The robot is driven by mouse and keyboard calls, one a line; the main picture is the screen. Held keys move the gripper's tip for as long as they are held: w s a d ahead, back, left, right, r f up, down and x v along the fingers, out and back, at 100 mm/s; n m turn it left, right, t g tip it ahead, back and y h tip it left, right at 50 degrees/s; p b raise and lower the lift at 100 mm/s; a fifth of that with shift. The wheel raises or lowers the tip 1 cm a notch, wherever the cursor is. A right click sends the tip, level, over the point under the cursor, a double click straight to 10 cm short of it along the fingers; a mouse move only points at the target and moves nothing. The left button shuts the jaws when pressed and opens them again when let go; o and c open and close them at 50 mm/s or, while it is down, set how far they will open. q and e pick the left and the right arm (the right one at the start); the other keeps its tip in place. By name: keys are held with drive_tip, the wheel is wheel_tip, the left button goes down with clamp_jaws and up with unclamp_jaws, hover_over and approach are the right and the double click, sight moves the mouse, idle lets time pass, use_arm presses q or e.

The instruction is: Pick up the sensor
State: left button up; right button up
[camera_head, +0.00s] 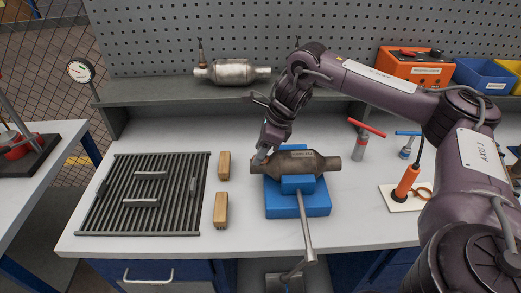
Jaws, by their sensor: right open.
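A brown converter (318,165) lies level in a blue clamp fixture (297,207) on the workbench. My right gripper (261,159) is open, with its fingertips pointing down at the left end of this converter. A small pale metal part shows at the fingertips; I cannot tell whether it is the sensor or a finger. A second, silvery converter (235,72) lies on the back shelf, with a thin upright sensor-like piece (200,53) at its left end. My left gripper is not in view.
A slatted grey rack (145,204) with grey bars is at left, beside two wooden blocks (223,166). Red-handled (362,142) and blue-handled (407,147) tools and an orange-handled tool (406,182) are at right. The fixture's metal lever (304,232) reaches past the front edge.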

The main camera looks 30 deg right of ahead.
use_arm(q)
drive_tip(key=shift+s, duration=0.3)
use_arm(e)
clamp_jaws()
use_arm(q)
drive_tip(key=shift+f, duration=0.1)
